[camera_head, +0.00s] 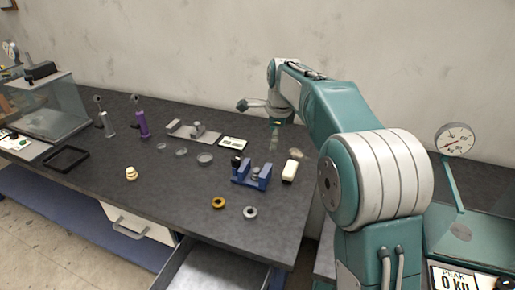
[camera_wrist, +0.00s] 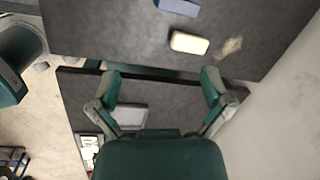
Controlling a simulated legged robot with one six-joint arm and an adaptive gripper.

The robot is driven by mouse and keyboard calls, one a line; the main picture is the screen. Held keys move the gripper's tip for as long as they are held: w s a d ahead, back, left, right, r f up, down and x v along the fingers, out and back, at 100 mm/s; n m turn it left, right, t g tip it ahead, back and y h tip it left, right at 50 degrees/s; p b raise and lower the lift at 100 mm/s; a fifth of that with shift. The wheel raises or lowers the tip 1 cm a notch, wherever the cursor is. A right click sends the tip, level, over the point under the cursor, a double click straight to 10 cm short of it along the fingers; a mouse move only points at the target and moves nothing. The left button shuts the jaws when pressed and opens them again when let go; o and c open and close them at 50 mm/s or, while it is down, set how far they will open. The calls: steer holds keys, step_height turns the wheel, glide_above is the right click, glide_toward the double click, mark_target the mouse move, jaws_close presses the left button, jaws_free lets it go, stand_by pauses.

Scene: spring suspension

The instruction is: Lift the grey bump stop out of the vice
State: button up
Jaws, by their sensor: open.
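The blue vice (camera_head: 240,177) stands on the dark bench, left of my arm in the head view. A small grey piece (camera_head: 255,171) shows between its jaws and looks like the bump stop, though it is too small to be sure. Part of the blue vice (camera_wrist: 178,7) also shows at the top edge of the wrist view. My gripper (camera_wrist: 160,76) is open and empty, its two fingers spread wide.
A cream block (camera_head: 289,171) lies right of the vice; it also shows in the wrist view (camera_wrist: 189,43). A gold ring (camera_head: 218,203) and a grey ring (camera_head: 250,212) lie in front. A purple-bodied damper (camera_head: 143,125) stands farther left. A dial gauge (camera_head: 455,139) stands at right.

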mark_target(257, 169)
steer(key=w+a+f+m, duration=0.1)
steer(key=w+f+m, duration=0.1)
steer(key=f, duration=0.1)
steer(key=w+a+f+m, duration=0.1)
steer(key=w+f+m, duration=0.1)
steer(key=w+f, duration=0.1)
steer(key=w+a+f+m+g, duration=0.1)
steer(key=w+f, duration=0.1)
steer(key=f, duration=0.1)
steer(key=shift+w+f+m, duration=0.2)
steer(key=shift+w+m, duration=0.05)
steer(key=shift+m, duration=0.15)
steer(key=shift+a+f, duration=0.35)
steer(key=shift+f, duration=0.25)
steer(key=f, duration=0.9)
steer(key=shift+w+a, duration=0.3)
steer(key=shift+w, duration=0.05)
steer(key=shift+a+f, duration=0.15)
steer(key=shift+f, duration=0.2)
